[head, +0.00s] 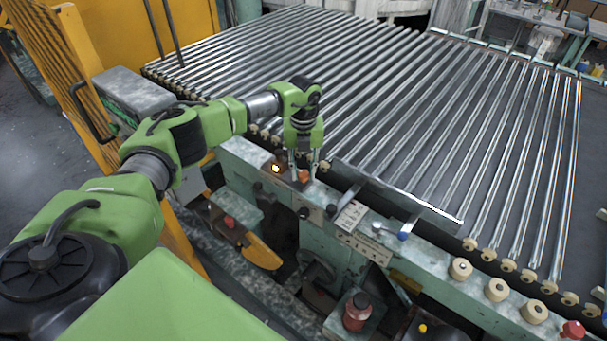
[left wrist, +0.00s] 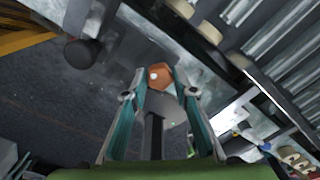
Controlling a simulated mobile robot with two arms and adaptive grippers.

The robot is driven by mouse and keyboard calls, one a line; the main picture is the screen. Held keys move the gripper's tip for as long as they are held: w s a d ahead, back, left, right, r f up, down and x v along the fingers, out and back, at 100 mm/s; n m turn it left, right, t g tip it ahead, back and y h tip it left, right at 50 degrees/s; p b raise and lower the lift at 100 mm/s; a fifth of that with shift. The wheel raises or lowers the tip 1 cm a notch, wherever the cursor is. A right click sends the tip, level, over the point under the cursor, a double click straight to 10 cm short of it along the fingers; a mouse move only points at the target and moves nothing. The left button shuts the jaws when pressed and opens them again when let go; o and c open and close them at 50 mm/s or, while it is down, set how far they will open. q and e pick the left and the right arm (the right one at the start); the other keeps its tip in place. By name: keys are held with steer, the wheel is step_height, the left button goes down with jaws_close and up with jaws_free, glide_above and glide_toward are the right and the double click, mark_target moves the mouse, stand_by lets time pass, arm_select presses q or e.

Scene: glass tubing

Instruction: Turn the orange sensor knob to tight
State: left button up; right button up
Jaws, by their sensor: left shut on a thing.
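The orange sensor knob (head: 304,176) sits on the machine's green rail, below my left gripper in the head view. My left gripper (head: 304,170) points down at it, with its fingers at the knob. In the left wrist view the orange knob (left wrist: 158,78) shows between the tips of my left gripper (left wrist: 158,90), which is shut on it. A small pale spot marks the knob's face. The gripper's fingers partly hide the knob in the head view. My right gripper is not in view.
Rows of glass tubes (head: 400,110) lie behind the rail. A blue-tipped lever (head: 402,236) and several cream rollers (head: 460,268) are to the right along the rail.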

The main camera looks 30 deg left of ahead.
arm_select(q)
steer(key=m+b, duration=0.2)
steer(key=m, duration=0.2)
steer(key=shift+f+m+b, duration=0.15)
steer(key=shift+m+b, duration=0.15)
steer(key=shift+b, duration=0.05)
steer(key=m+b, duration=0.2)
steer(key=m, duration=0.2)
steer(key=shift+m, duration=0.3)
steer(key=m+b, duration=0.2)
steer(key=m, duration=0.2)
steer(key=shift+m+b, duration=0.65)
steer(key=shift+m, duration=1.05)
steer(key=shift+r, duration=0.2)
steer(key=o, duration=1.1)
